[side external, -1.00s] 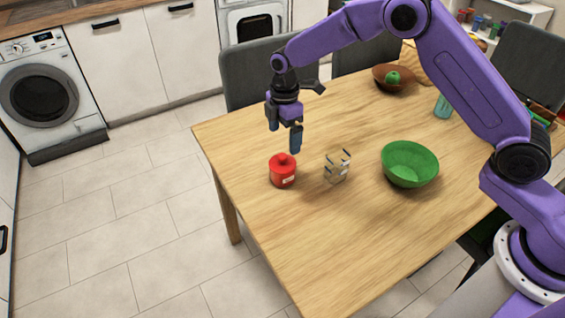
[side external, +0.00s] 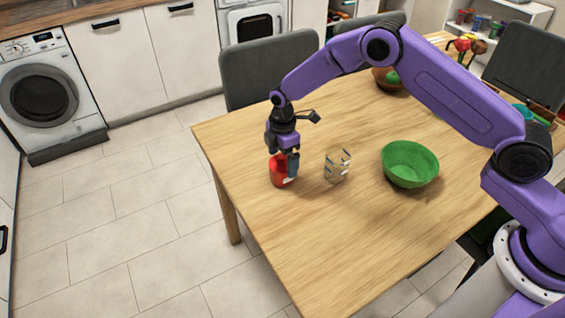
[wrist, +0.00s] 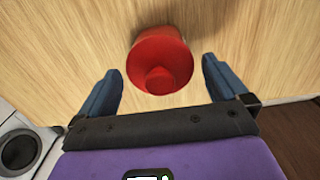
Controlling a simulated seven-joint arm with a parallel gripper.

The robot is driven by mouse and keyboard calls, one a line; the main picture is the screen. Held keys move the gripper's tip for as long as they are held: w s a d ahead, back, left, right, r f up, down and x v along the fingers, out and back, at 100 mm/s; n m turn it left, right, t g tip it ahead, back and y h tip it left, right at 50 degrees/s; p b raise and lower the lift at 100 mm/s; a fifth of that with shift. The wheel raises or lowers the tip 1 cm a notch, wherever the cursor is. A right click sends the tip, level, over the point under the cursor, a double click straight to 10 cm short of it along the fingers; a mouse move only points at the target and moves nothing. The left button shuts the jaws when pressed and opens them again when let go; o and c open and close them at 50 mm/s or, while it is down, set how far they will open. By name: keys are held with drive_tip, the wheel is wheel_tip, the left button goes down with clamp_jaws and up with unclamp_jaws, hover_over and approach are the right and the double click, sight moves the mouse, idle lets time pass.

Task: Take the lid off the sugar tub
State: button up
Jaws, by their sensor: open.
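The red sugar tub (side external: 280,175) stands upright on the wooden table near its left edge. In the wrist view its red lid with a round knob (wrist: 159,80) faces the camera and sits on the tub. My gripper (side external: 283,165) is open and low over the tub, pointing down. In the wrist view my gripper (wrist: 162,90) has one blue finger on each side of the tub, with a gap to both sides. The top of the tub is partly hidden by the fingers in the side view.
A small patterned, clear-looking container (side external: 337,166) stands close to the right of the tub. A green bowl (side external: 410,165) is farther right. A brown bowl (side external: 388,82) is at the back. The front of the table (side external: 320,235) is clear.

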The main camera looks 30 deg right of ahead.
drive_tip(key=c, duration=0.9)
drive_tip(key=shift+r, duration=0.1)
